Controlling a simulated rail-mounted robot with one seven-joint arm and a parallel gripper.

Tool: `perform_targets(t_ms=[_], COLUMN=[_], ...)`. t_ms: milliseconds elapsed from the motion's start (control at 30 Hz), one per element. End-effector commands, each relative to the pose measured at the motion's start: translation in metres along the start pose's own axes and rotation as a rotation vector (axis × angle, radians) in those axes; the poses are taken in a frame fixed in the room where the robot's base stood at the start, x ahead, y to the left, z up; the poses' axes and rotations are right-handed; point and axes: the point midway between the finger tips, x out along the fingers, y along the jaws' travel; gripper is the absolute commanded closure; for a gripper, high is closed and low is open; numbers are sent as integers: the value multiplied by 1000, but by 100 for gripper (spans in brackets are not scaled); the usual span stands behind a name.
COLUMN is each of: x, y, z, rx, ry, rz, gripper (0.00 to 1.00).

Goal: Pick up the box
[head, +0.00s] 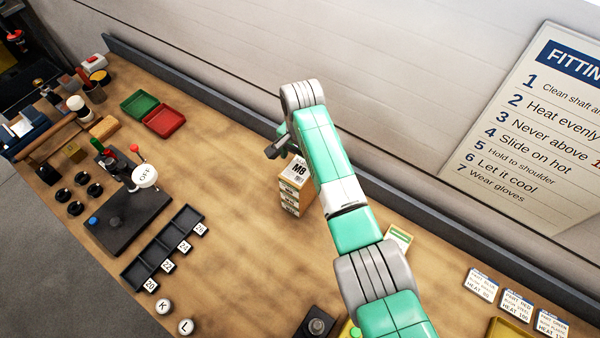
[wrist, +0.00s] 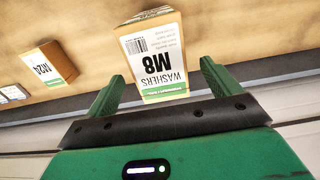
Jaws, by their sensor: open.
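A white-and-tan box labelled "WASHERS M8" (wrist: 160,58) shows upside down in the wrist view. In the head view, the M8 box (head: 297,170) is at the top of what looks like a small stack on the bench, partly hidden by my arm. My gripper (wrist: 163,70) is open, its two green fingers on either side of the M8 box's near end in the wrist view. I see gaps on both sides, and I cannot tell how deep the box is between them. In the head view my gripper (head: 276,147) is just beside the box's top.
An M24 box (wrist: 48,66) stands apart, left in the wrist view. A raised ledge (head: 235,112) and wall lie behind the bench. Green (head: 139,104) and red (head: 164,121) trays and a black fixture (head: 125,215) stand left. Bench in front of the stack is clear.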

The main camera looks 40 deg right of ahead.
Motion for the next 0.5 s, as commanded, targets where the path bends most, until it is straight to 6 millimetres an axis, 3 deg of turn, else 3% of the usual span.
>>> perform_targets(t_ms=[300,500], x=[48,51], y=[2,2], z=[5,5], rx=[-2,-2], ry=[0,1], rz=[0,-2], gripper=[11,11])
